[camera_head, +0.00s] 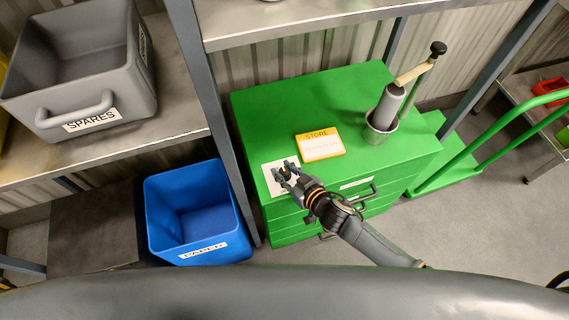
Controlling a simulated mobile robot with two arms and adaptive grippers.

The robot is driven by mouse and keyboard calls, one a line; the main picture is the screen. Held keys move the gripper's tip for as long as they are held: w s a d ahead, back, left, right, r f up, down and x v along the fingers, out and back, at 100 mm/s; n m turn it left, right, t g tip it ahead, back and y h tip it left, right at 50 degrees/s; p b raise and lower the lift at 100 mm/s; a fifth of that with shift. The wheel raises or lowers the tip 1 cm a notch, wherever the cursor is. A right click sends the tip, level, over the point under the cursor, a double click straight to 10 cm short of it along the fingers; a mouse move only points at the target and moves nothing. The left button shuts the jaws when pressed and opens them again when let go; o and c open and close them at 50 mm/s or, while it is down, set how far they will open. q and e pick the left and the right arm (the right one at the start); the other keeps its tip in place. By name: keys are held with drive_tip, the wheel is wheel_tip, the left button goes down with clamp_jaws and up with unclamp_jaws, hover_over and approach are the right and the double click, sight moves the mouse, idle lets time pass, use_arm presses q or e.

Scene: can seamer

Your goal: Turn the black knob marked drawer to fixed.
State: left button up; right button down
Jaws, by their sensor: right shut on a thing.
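My right gripper (286,173) comes in from the lower right and sits at the front left corner of the green drawer cabinet's top (262,115). It is shut on the black knob there, over a white marked plate (270,178). The fingers hide the knob almost wholly, so which way it points cannot be told. The plate's print is mostly covered and too small to read. My left gripper is not in view.
A grey SPARES bin (80,75) is on the shelf. Green rails are at right.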

drive_tip(key=n+g+y, duration=0.1)
drive_tip(key=n+g+y+p, duration=0.1)
drive_tip(key=shift+w+d+r+n, duration=0.15)
drive_tip(key=shift+w+n, duration=0.05)
drive_tip(key=shift+n, duration=0.2)
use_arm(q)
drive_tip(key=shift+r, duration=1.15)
use_arm(e)
drive_tip(key=shift+s+n+g+y, duration=0.1)
drive_tip(key=shift+n+g+y, duration=0.8)
drive_tip(key=shift+n+g, duration=0.25)
drive_tip(key=shift+g, duration=0.25)
drive_tip(key=c, duration=1)
unclamp_jaws()
drive_tip(key=shift+s, duration=0.1)
drive_tip(key=shift+o, duration=0.2)
drive_tip(key=v, duration=1.1)
drive_tip(key=shift+s+d, duration=0.2)
drive_tip(key=shift+d, duration=0.1)
